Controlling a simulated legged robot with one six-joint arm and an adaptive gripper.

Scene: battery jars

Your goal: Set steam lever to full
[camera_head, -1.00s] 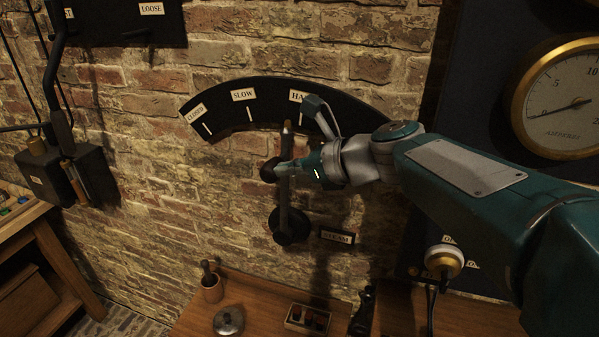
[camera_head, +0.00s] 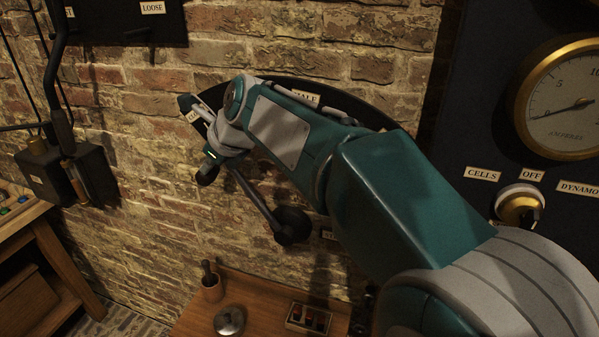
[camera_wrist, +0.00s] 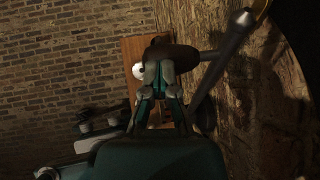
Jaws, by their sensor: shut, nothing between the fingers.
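The steam lever (camera_head: 255,198) is a dark bar on a round black pivot (camera_head: 292,225) on the brick wall. It tilts up and to the left, toward the closed end of the black arc scale (camera_head: 372,117). Its dark knob (camera_head: 207,176) sits beside my gripper (camera_head: 209,156). In the wrist view, the knob (camera_wrist: 172,55) is at the fingertips of my gripper (camera_wrist: 160,73), and the lever's bar (camera_wrist: 226,58) is to the right. The fingers are shut and not gripping the knob; contact is unclear. My arm hides much of the scale, including its right part.
A wooden shelf (camera_head: 262,291) below holds a small pot (camera_head: 211,283), a round metal lid (camera_head: 229,320) and a small tray (camera_head: 308,319). A dark panel with a brass gauge (camera_head: 562,105) and a selector knob (camera_head: 519,206) stands right. A black lever box (camera_head: 62,172) is left.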

